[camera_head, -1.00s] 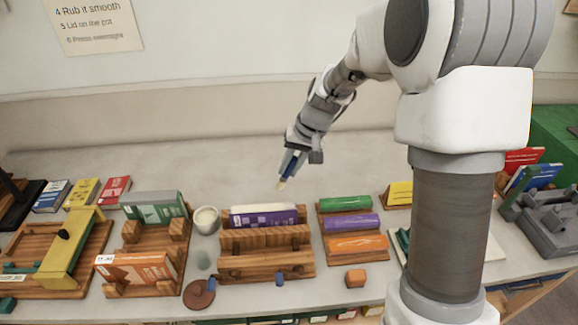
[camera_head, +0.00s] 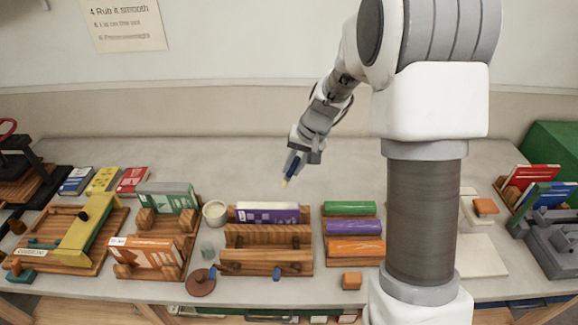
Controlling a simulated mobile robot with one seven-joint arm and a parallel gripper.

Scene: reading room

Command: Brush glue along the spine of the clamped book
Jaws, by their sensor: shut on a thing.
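The purple book (camera_head: 268,216) stands in a wooden clamp (camera_head: 268,237) in the middle of the table, its pale upper edge facing up. My gripper (camera_head: 294,164) is shut on a brush (camera_head: 285,182) with a dark blue handle and a pale tip that points down. The brush tip appears above and slightly behind the right part of the book; a gap shows between them. An open glue pot (camera_head: 214,213) with pale contents stands left of the clamp. A round brown lid (camera_head: 201,283) lies in front of the pot.
Left are a green book (camera_head: 167,201), an orange book (camera_head: 146,252) and a yellow-barred press (camera_head: 87,233). Right is a rack of coloured rolls (camera_head: 351,226); an orange block (camera_head: 352,280) sits at the front. The table's back strip is clear.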

